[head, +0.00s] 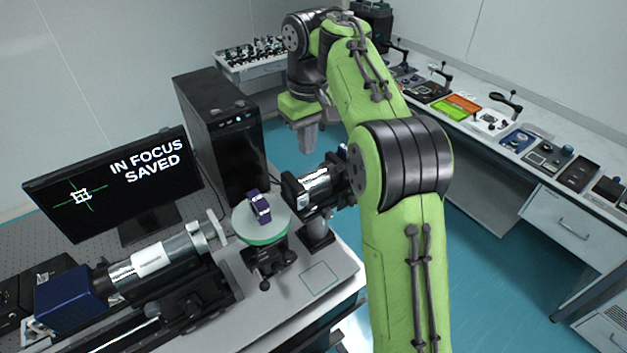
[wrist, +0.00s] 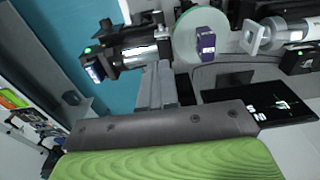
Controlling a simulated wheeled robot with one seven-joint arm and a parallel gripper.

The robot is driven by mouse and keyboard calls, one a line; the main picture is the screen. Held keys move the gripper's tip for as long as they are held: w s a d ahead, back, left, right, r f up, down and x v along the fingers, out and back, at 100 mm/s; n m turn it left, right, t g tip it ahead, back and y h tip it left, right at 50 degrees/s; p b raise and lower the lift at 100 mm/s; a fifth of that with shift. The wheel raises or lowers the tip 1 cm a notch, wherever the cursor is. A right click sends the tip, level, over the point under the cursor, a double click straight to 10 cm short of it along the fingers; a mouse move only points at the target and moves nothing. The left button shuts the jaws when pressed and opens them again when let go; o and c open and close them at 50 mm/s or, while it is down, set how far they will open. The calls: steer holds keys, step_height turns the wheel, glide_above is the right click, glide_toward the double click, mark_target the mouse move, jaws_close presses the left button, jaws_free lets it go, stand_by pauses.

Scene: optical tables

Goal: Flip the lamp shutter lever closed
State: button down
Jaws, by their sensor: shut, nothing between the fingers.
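The lamp (head: 313,186) is a black and silver cylinder on a post, right of the round stage; my arm hides its right end. In the wrist view the lamp (wrist: 135,53) lies across the upper left, with a small green light on its end. I cannot clearly pick out the shutter lever or its position. My gripper (head: 307,146) is shut and empty, pointing down above and behind the lamp in the head view. In the wrist view the grey fingers (wrist: 157,72) are together, and their tips appear close to the lamp body; contact cannot be told.
A round green-edged stage (head: 262,237) holds a purple-and-white block (head: 260,207). A camera tube (head: 160,258) lies left of it. The monitor (head: 118,186) reads "IN FOCUS SAVED", beside a black computer tower (head: 225,130). A side bench (head: 545,150) with several parts stands right, across open blue floor.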

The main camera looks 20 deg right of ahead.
steer(key=b, duration=0.4)
glide_above(311, 205)
steer(key=w, duration=0.2)
step_height(311, 205, down, 10)
steer(key=f, duration=0.1)
steer(key=s+f+b, duration=0.1)
steer(key=f+b, duration=0.1)
steer(key=shift+s+a+f, duration=0.1)
steer(key=shift+s+f, duration=0.1)
steer(key=shift+s, duration=0.15)
steer(key=shift+s+f, duration=0.15)
steer(key=shift+s, duration=0.1)
steer(key=shift+w, duration=0.1)
steer(key=shift+b, duration=0.45)
steer(key=shift+f+b, duration=0.15)
steer(key=shift+b, duration=0.2)
steer(key=shift+s+t, duration=0.25)
steer(key=shift+t, duration=0.05)
